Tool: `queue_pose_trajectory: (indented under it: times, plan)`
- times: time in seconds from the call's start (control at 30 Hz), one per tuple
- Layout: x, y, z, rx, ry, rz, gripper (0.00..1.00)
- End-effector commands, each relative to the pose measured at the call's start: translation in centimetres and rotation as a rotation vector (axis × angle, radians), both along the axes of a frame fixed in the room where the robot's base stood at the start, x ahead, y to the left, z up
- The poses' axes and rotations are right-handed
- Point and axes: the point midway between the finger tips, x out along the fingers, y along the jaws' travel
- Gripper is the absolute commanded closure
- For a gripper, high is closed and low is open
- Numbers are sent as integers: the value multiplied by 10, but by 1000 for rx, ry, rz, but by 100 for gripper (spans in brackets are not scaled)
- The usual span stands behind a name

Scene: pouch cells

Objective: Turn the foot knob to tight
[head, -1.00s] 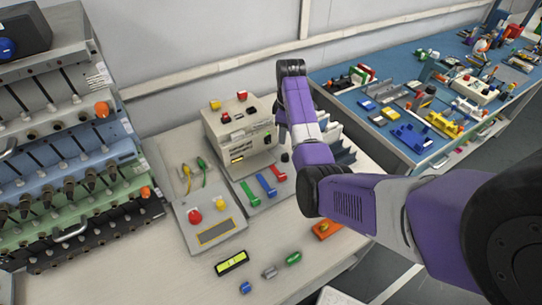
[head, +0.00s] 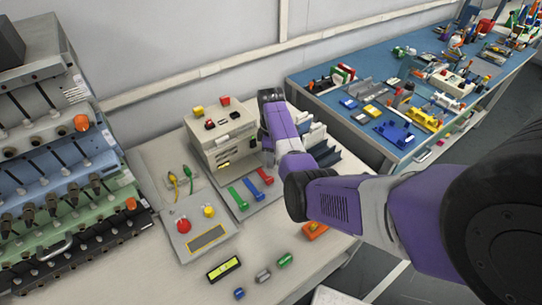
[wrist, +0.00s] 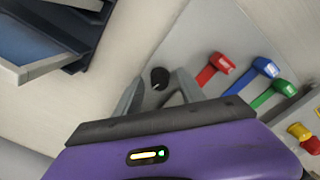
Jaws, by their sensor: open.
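A small round black knob (wrist: 159,77), which looks like the foot knob, sits on a pale grey plate in the wrist view. It lies between the two grey fingers of my gripper (wrist: 160,83), which are open with space on both sides of the knob. I cannot tell whether the fingers are low enough to be level with it. A mark for tight is not readable. In the head view my arm hides the knob and most of the gripper.
Red (wrist: 214,68), blue (wrist: 250,75) and green (wrist: 275,93) levers stand close to the right finger. A beige box (head: 222,137) with buttons stands beside my arm. Dark blue racks (wrist: 48,45) lie to the left in the wrist view.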

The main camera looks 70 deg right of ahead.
Motion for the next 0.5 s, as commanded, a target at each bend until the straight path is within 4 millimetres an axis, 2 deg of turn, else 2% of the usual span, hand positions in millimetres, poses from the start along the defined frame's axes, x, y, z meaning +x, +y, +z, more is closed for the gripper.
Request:
queue_pose_trajectory:
  times: [0.17,0.4,0.5]
  plan:
    - [0,0,0,0,0,0,53]
    - [0,0,0,0,0,0,98]
    - [0,0,0,0,0,0,100]
